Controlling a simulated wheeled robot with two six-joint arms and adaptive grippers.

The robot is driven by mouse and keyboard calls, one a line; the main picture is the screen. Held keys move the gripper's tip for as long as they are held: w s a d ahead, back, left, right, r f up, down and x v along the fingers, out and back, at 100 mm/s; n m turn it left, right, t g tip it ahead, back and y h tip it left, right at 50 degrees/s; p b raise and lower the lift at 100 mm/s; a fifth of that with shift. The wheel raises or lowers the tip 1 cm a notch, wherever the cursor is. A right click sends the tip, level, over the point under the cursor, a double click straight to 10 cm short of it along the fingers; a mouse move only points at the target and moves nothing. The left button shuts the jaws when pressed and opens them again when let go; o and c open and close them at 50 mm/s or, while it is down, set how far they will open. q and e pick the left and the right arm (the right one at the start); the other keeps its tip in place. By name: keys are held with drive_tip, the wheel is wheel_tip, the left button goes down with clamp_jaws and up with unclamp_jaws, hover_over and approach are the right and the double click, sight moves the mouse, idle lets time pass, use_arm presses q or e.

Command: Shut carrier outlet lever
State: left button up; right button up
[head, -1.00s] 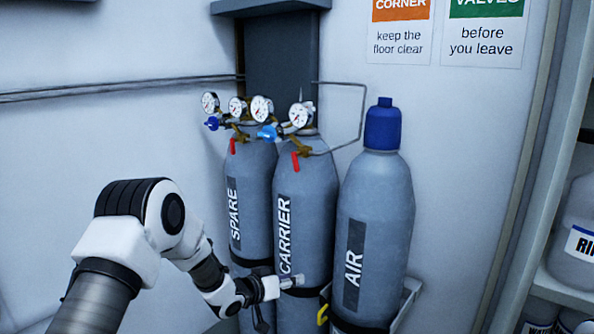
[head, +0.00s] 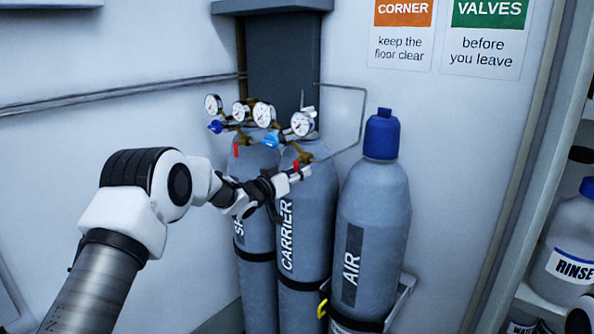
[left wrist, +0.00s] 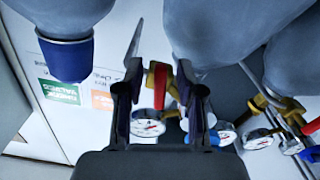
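The carrier cylinder (head: 312,240) is the grey middle one, with a brass valve and gauges on top. Its red outlet lever (head: 296,163) hangs below the valve, partly hidden by my left gripper (head: 294,176). In the left wrist view, upside down, the red lever (left wrist: 160,86) and brass fitting (left wrist: 174,72) show between the two fingers of the left gripper (left wrist: 158,75). The fingers are apart, and I see no clear contact with the lever. My right gripper is in neither view.
The spare cylinder (head: 258,280) stands to the left with its own red lever (head: 236,149). The air cylinder (head: 377,215) with a blue cap (head: 382,135) stands close on the right. A thin pipe (head: 362,112) runs behind. A shelf with a rinse bottle (head: 573,240) is far right.

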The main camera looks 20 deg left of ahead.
use_arm(q)
clamp_jaws()
drive_tip(key=shift+w+a+f+m+b, duration=0.1)
drive_tip(key=shift+a+f+m+b, duration=0.15)
drive_tip(key=shift+m+b, duration=1)
drive_tip(key=shift+m, duration=0.05)
drive_tip(key=shift+r, duration=0.15)
unclamp_jaws()
drive_tip(key=shift+a, duration=0.1)
